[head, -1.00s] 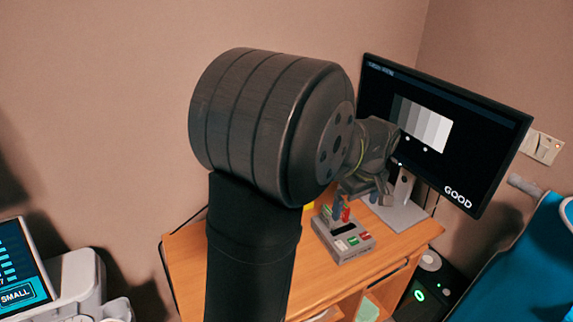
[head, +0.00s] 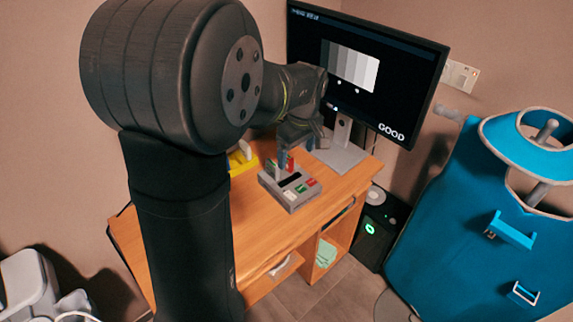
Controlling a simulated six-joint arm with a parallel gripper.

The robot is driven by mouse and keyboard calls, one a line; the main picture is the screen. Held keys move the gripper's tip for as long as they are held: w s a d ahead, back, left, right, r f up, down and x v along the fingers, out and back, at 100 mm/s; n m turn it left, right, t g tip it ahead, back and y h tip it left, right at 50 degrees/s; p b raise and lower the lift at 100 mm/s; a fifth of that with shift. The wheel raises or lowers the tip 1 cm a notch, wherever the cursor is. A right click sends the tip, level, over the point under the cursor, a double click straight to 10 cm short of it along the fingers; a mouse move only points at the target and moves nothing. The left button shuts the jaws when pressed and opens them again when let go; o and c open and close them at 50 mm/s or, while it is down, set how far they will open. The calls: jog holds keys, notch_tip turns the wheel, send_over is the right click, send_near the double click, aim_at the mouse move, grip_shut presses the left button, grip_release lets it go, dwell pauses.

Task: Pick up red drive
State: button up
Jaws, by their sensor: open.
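The red drive (head: 290,162) is small and stands upright at the back of a grey dock (head: 290,198) on the wooden desk in the head view. A green drive (head: 270,168) and a greyish one (head: 280,160) stand close beside it on its left. My gripper (head: 311,146) hangs just above and to the right of the red drive, apart from it as far as I can tell. It is open and empty. My arm hides part of the gripper and the desk's left side.
A monitor (head: 400,80) on a grey stand (head: 340,158) rises behind the dock. A yellow holder (head: 242,162) with a white item is left of the dock. A blue padded piece (head: 450,220) stands to the right of the desk (head: 262,235). The desk front is clear.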

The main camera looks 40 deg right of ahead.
jog(key=shift+w, duration=0.1)
jog(key=w+d+m+g+h, duration=0.1)
jog(key=w+d+m, duration=0.2)
jog(key=w+m, duration=0.5)
jog(key=w+d+m+h, duration=0.1)
jog(key=w+d+m, duration=0.3)
jog(key=m, duration=0.6)
jog(key=shift+m, duration=0.3)
jog(key=f, duration=0.5)
jog(key=d+f, duration=0.1)
jog(key=f, duration=0.5)
jog(key=w+f, duration=0.1)
jog(key=f, duration=0.5)
jog(key=shift+d+f, duration=0.2)
jog(key=shift+d, duration=0.1)
jog(key=shift+c, duration=0.5)
jog(key=c, duration=1.1)
jog(key=shift+c, duration=0.2)
jog(key=shift+r, duration=0.1)
